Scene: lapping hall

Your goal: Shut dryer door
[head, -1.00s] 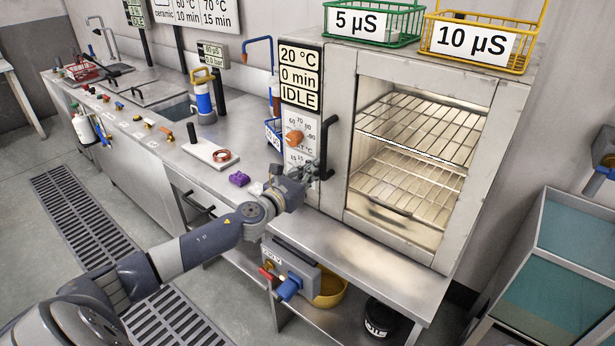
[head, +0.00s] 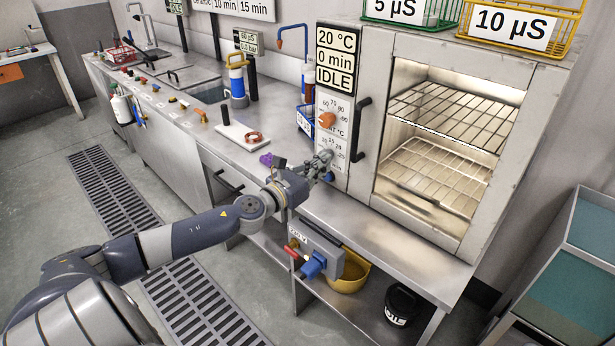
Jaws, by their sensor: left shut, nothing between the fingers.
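The dryer (head: 540,110) is the pale metal cabinet on the bench at right, with a lit interior and wire racks showing through its front. Its door (head: 376,150) looks flush with the cabinet front; I see no clear gap at its edge. The dark vertical door handle (head: 361,129) is at the door's left side. My left gripper (head: 325,160) is shut and empty, in front of the lower control panel, left of and below the handle, apart from it. My right gripper is not in view.
The control panel (head: 335,75) reads 20 °C, 0 min, IDLE, with an orange knob (head: 327,120). Green (head: 410,22) and yellow (head: 515,38) baskets stand on top. A white board (head: 243,136) and purple piece (head: 266,159) lie on the bench. A glass-sided cabinet (head: 585,240) stands at right.

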